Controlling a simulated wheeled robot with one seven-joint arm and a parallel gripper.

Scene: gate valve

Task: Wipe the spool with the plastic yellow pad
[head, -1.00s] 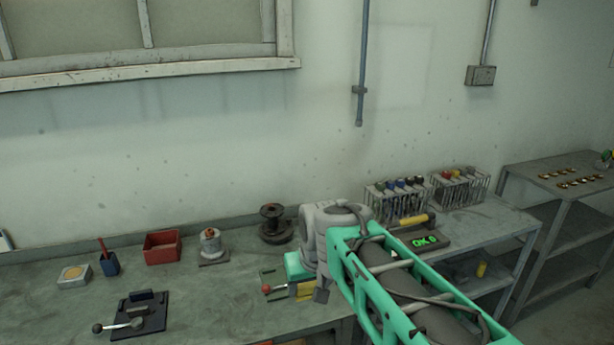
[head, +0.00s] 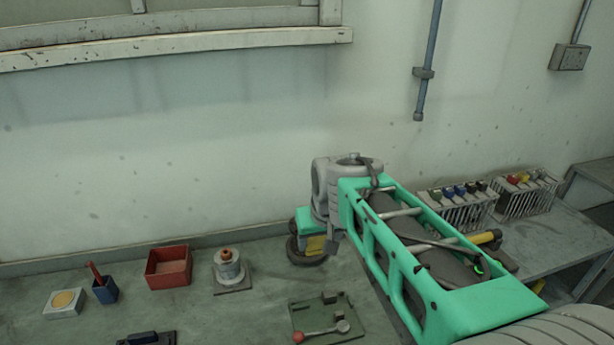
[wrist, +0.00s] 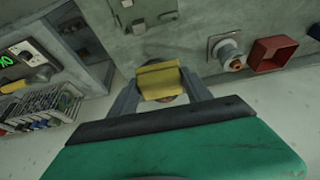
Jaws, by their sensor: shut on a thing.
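My gripper (head: 319,240) is shut on the yellow pad (head: 315,245). In the wrist view my gripper (wrist: 160,84) has its two grey fingers on either side of the yellow pad (wrist: 159,80). The dark spool (head: 300,258) stands on the bench by the wall, directly under the pad and partly covered by my gripper in the head view. The pad is at the spool's upper part; I cannot tell whether they touch. In the wrist view the pad hides nearly all of the spool.
A grey part with an orange top (head: 228,268), a red bin (head: 168,267), a blue cup (head: 104,289) and a white block (head: 64,303) stand to the left. A green plate with a red-knobbed lever (head: 329,319) lies in front. Tool racks (head: 462,207) stand right.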

